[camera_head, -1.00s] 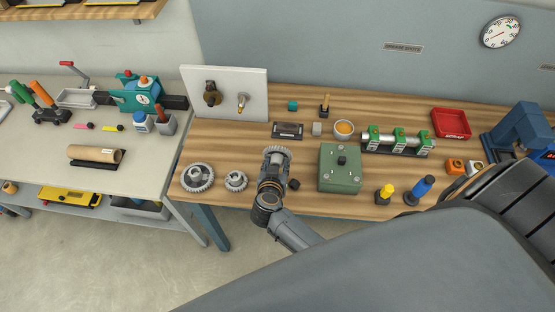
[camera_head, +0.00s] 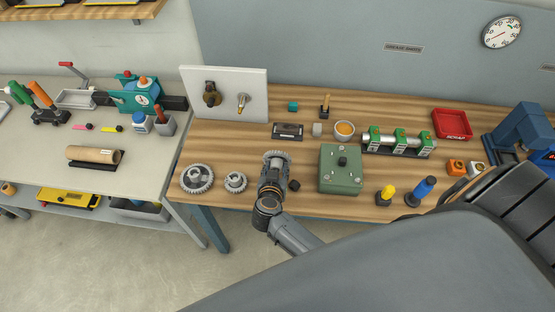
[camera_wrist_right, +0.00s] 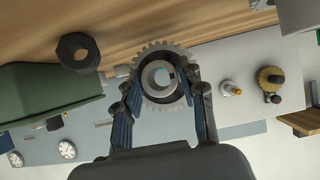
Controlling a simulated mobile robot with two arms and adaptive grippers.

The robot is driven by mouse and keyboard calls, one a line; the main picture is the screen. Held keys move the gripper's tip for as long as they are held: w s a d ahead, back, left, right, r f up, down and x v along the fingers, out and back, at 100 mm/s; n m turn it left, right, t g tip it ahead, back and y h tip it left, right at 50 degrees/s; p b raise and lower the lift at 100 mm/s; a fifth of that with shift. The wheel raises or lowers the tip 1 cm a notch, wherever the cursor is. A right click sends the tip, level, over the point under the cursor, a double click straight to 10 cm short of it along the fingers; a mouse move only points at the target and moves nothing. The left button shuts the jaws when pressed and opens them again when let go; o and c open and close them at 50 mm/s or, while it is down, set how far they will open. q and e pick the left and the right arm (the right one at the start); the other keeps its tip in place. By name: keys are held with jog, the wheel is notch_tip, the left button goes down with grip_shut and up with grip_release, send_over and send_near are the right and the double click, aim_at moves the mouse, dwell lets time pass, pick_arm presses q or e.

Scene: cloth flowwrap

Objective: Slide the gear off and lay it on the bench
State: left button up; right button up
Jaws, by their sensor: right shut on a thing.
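The gear in my grip is grey and toothed. In the right wrist view the gear (camera_wrist_right: 160,52) sits between the fingers of my right gripper (camera_wrist_right: 162,88), its round hub facing the camera. In the head view my right gripper (camera_head: 273,168) is low over the front of the bench (camera_head: 225,145), and only the far teeth of the gear (camera_head: 275,153) show past it. I cannot tell whether the gear touches the wood. A white panel (camera_head: 253,82) behind carries a bare stub shaft (camera_head: 243,101) and a brass gear (camera_head: 211,95). My left gripper is out of view.
Two grey gears, a large one (camera_head: 197,178) and a smaller one (camera_head: 235,181), lie left of my right gripper. A black nut (camera_head: 294,185) and a green box (camera_head: 340,172) are close on its right. Bare wood lies between the gears and the panel.

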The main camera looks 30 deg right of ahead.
jog(key=shift+f, duration=0.5)
jog(key=o, duration=1.3)
jog(key=shift+c, duration=0.2)
jog(key=shift+f, duration=0.1)
jog(key=shift+s, duration=0.1)
jog(key=v, duration=1.2)
